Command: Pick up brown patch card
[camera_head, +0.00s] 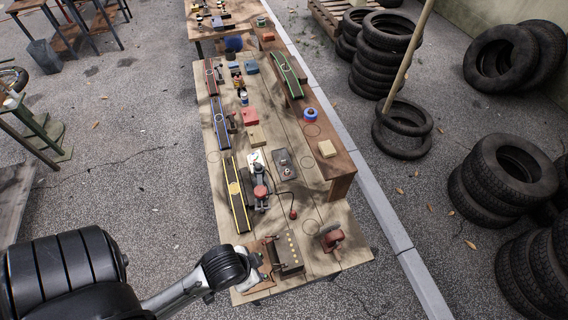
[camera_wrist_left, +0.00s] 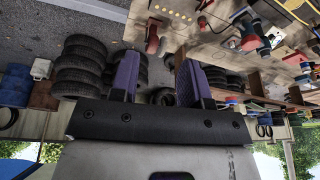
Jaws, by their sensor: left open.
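Two flat tan pieces could be the brown patch card, and I cannot tell which: one (camera_head: 257,137) lies mid-table behind a grey plate, the other (camera_head: 327,149) lies on the raised shelf at the right. My left gripper (camera_head: 258,270) is over the table's near left corner, well short of both pieces. Its fingertips are hard to make out in the head view. In the left wrist view its two purple fingers (camera_wrist_left: 160,78) are apart with nothing between them. My right gripper is in neither view.
The long wooden table (camera_head: 285,228) holds yellow-, blue- and red-edged strips along its left side. A red-and-grey tool (camera_head: 260,190), a dark block with brass studs (camera_head: 287,253) and a red vise-like part (camera_head: 330,237) stand nearer. Tyre stacks (camera_head: 505,178) stand right.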

